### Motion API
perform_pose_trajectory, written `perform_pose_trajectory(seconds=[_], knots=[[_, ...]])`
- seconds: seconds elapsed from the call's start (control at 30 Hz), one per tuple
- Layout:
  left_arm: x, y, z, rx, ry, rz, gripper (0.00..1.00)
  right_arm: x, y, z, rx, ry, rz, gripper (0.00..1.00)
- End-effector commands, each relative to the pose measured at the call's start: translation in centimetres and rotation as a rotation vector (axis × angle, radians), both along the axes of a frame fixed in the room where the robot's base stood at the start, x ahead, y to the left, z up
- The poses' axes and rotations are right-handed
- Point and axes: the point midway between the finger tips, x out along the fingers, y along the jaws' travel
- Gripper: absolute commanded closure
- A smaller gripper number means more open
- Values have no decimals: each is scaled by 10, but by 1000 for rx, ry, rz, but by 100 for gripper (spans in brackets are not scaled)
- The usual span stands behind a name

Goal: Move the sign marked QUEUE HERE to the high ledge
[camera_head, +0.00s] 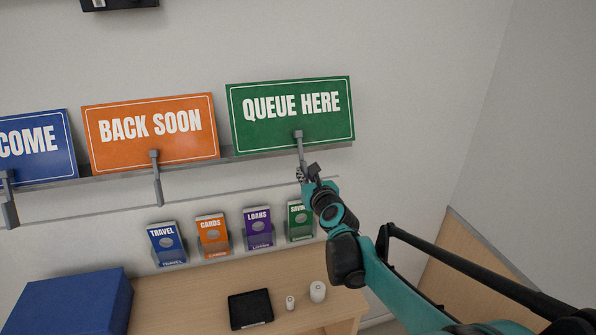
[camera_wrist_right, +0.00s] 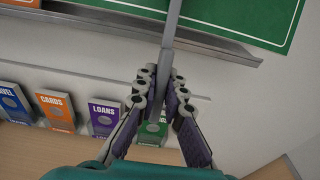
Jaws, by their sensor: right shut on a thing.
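The green sign marked QUEUE HERE (camera_head: 292,115) is at the right end of the high ledge (camera_head: 222,152), its lower edge at the ledge. I cannot tell whether it rests there or is held just clear. A grey handle (camera_head: 299,145) hangs from its front. My right gripper (camera_head: 301,174) is below the sign, shut on the lower part of this handle. In the right wrist view, the fingers (camera_wrist_right: 162,90) close around the grey handle (camera_wrist_right: 170,30), with part of the green sign (camera_wrist_right: 250,18) above. My left gripper is out of view.
An orange BACK SOON sign (camera_head: 150,130) and a blue sign (camera_head: 38,148) stand to the left, with similar handles. Below are several leaflet holders (camera_head: 258,230), a thin wall rail (camera_head: 100,206), a blue box (camera_head: 75,303) and a black tablet (camera_head: 250,308). Wall right of the sign is bare.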

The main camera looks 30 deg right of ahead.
Motion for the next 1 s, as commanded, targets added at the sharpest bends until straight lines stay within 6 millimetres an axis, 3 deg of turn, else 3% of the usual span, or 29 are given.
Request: perform_pose_trajectory(seconds=[0.5,1.0], knots=[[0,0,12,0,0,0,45,-30,7,7,1,0,1,100],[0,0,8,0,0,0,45,-32,8,2,0,0,0,100]])
